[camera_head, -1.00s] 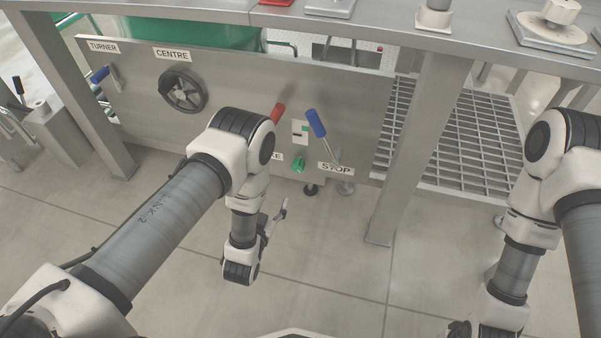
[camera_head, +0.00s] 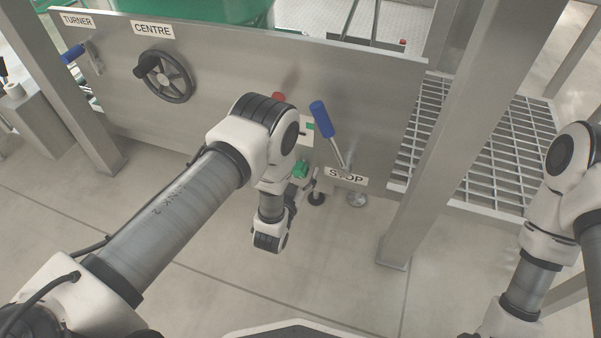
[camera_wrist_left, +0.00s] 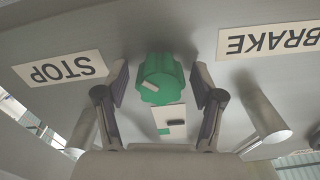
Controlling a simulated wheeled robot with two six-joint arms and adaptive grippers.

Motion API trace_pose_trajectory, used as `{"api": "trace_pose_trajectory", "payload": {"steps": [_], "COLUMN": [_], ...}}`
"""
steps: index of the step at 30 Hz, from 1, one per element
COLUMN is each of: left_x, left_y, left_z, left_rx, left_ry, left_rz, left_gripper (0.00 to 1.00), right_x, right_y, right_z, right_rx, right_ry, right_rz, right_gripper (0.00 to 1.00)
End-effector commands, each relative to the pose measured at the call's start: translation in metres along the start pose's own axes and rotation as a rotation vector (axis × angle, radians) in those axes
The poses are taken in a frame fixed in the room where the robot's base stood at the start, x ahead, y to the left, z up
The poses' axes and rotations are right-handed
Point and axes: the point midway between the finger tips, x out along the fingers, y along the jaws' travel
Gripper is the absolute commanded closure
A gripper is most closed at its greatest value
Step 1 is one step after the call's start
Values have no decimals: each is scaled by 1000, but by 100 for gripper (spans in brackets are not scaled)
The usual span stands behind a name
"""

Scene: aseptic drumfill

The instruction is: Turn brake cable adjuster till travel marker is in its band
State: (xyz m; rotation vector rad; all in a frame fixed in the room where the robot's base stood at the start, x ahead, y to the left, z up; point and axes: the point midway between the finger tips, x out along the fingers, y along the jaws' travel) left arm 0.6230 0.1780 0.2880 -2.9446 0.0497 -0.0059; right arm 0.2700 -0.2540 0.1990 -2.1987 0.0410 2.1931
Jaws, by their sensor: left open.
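The brake cable adjuster is a green lobed knob (camera_head: 301,170) on the steel panel; it also shows in the left wrist view (camera_wrist_left: 160,80) with a pale line on its face. My left gripper (camera_wrist_left: 160,92) is open, one finger on each side of the knob, with no clear grip on it. Its fingers also show near the knob in the head view (camera_head: 306,187). The travel indicator, a white plate (camera_wrist_left: 172,113) with a green band and a dark marker, is beside the knob; the marker appears off the green patch. My right gripper is out of view.
A blue-handled lever (camera_head: 322,118) rises by the STOP label (camera_head: 346,177). A red lever grip (camera_head: 278,97) is partly hidden behind my left arm. The BRAKE label (camera_wrist_left: 270,40) shows in the wrist view. A handwheel (camera_head: 165,77) is at left, a support post (camera_head: 440,140) at right.

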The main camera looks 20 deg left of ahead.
Motion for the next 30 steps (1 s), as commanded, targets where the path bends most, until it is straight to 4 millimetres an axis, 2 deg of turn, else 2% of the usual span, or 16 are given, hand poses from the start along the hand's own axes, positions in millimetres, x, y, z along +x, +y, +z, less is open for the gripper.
{"api": "trace_pose_trajectory", "payload": {"steps": [5,6,10,20,30], "left_x": [0,0,0,0,0], "left_y": [0,0,0,0,0], "left_z": [0,0,0,-1,-2], "left_rx": [0,0,0,13,162], "left_ry": [-1,-1,-1,-1,-1], "left_rz": [0,0,0,0,0], "left_gripper": [32,46,92,92,92], "right_x": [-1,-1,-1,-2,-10], "right_y": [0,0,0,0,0], "right_z": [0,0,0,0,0], "right_rx": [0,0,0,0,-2], "right_ry": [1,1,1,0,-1], "right_rz": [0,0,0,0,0], "right_gripper": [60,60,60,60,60]}}
